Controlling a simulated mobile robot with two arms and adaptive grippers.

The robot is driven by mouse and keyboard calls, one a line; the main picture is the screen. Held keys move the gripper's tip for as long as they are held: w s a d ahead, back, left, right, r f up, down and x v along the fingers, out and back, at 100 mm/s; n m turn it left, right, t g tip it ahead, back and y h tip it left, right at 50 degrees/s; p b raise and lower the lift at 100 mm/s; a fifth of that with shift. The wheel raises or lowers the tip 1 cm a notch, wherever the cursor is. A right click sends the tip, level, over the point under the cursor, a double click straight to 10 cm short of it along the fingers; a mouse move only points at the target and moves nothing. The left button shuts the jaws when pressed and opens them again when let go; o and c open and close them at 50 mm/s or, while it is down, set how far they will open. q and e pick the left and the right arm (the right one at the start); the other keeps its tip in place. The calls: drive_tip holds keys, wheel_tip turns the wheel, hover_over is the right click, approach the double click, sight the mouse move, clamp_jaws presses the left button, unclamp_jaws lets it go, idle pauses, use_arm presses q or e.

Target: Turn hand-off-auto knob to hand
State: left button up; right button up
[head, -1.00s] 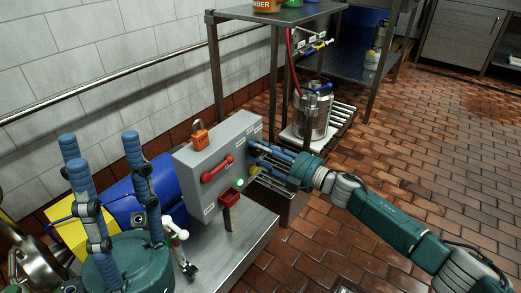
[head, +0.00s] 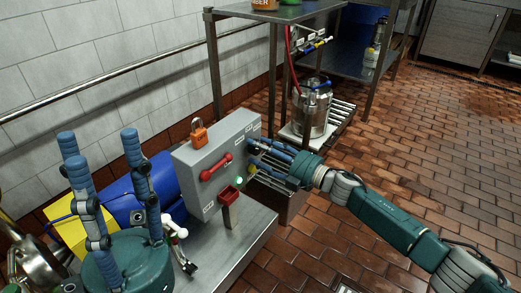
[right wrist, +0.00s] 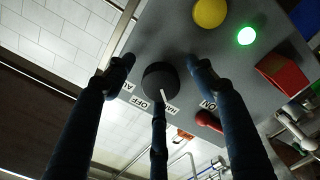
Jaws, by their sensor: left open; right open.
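The grey control box (head: 210,150) stands on a metal table. In the right wrist view the black round knob (right wrist: 160,80) sits on the panel face (right wrist: 225,75). Its white mark points roughly between the OFF label (right wrist: 142,104) and the partly hidden HAND label (right wrist: 172,110), seemingly nearer HAND. The auto label is partly covered by a finger. My right gripper (head: 253,155) is open at the box's right face. Its fingers surround the knob, two beside it and one below; contact cannot be told. My left gripper (head: 102,150) is open and empty, fingers up, left of the box.
The panel also bears a lit green lamp (right wrist: 246,36), a yellow button (right wrist: 210,12) and a red housing (right wrist: 283,72). A red handle (head: 216,168) and an orange padlock (head: 198,133) are on the box. A metal shelf (head: 285,14) stands behind. The tiled floor at right is clear.

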drive_tip(key=v, duration=1.2)
